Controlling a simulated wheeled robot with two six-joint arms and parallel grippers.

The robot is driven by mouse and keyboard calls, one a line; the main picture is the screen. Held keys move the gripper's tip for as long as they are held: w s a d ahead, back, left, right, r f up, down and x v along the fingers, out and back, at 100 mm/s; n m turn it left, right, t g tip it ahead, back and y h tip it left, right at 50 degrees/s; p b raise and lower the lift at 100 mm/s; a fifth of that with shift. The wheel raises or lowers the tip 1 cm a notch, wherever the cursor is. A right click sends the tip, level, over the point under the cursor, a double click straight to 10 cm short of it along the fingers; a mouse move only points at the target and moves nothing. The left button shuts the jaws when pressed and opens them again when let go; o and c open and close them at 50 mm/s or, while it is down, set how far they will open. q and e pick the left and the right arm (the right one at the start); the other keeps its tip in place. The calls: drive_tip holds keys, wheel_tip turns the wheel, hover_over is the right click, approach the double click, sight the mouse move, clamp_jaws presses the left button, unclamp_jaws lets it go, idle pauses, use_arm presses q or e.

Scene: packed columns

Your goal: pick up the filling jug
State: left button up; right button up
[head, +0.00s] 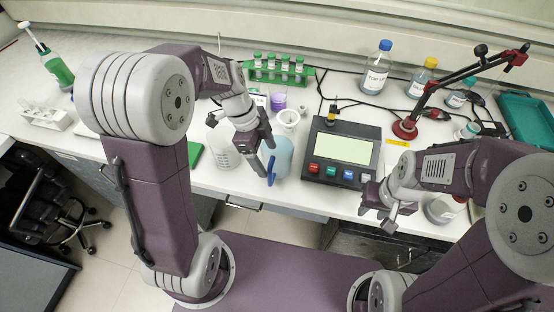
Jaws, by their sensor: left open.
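A light blue jug (282,156) with a darker blue handle (271,170) stands near the front edge of the bench, left of the grey device; I take it to be the filling jug. My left gripper (259,148) is open just left of and above it, its fingers pointing down and covering part of its left side. I cannot tell if they touch it. My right gripper (378,218) appears open and empty at the bench's front edge, right of the device.
A white graduated vessel (221,148) stands close left of my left gripper. A small white cup (288,118) and a purple stack (278,101) are behind the jug. The grey device (340,150) stands right. A green rack of tubes (280,75) is at the back.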

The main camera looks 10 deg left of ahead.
sight(270, 162)
use_arm(q)
drive_tip(key=shift+w+f, duration=0.2)
drive_tip(key=shift+w, duration=0.1)
drive_tip(key=x, duration=0.2)
drive_tip(key=shift+s+d+f, duration=0.15)
drive_tip(key=shift+f, duration=0.1)
drive_tip(key=shift+s+d+f, duration=0.15)
drive_tip(key=shift+s+f, duration=0.05)
drive_tip(key=shift+f, duration=0.2)
drive_tip(key=p+x, duration=0.1)
drive_tip(key=x, duration=0.4)
drive_tip(key=shift+w+f, duration=0.15)
drive_tip(key=shift+f, duration=0.05)
drive_tip(key=shift+r, duration=0.1)
clamp_jaws()
